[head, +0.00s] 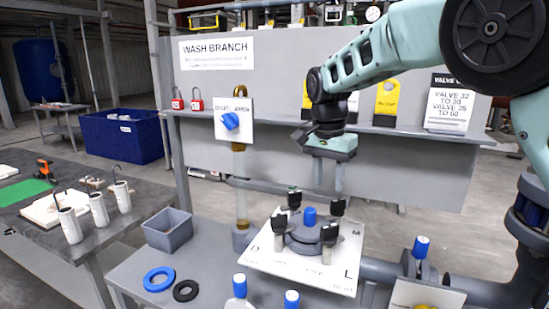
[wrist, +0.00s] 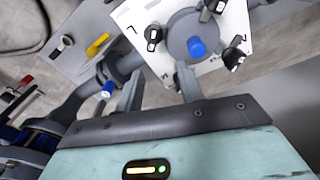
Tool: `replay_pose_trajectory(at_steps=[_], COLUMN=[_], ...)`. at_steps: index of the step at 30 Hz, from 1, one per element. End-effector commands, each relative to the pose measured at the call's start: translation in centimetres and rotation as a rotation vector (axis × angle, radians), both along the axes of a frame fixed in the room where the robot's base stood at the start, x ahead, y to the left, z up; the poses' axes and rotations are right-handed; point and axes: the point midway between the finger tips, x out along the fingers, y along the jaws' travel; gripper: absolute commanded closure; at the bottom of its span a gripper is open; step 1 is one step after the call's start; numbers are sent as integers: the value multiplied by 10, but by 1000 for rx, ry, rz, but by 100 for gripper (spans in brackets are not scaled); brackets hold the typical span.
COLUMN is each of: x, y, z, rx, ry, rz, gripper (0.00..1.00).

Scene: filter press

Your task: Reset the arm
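My gripper (head: 328,188) hangs in the air with its two fingers pointing down, above and slightly behind the white lettered plate (head: 262,258). Its fingers are apart with nothing between them, also in the wrist view (wrist: 159,72). My arm reaches in from the right, bent at the elbow. A grey round cover with a blue knob (head: 309,216) and several black-topped clamps sits on the plate. This blue knob also shows in the wrist view (wrist: 197,47), beyond the fingertips. My gripper touches nothing that I can see.
A grey panel with a shelf (head: 415,137) stands behind my gripper, with yellow tags (head: 386,97) and a valve sign (head: 449,108). A grey bin (head: 168,231), blue ring (head: 159,279) and black ring (head: 186,291) lie at left. A blue-capped valve (head: 421,247) stands at right.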

Motion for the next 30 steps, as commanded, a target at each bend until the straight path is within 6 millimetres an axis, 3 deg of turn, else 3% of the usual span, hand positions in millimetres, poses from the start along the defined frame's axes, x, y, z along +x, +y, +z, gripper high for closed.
replay_pose_trajectory(at_steps=[10, 15, 18, 21, 24, 30], x=[-186, -282, -322, -347, -360, -363], y=[35, 26, 15, 3, -3, -5], z=[-29, -51, -64, -74, -79, -81], rx=[170, 157, 130, 105, 91, 87], ry=[53, 41, 35, 34, 34, 36], rz=[720, 1073, 1233, 1338, 1393, 1410], gripper=[62, 62, 62, 62, 62, 62])
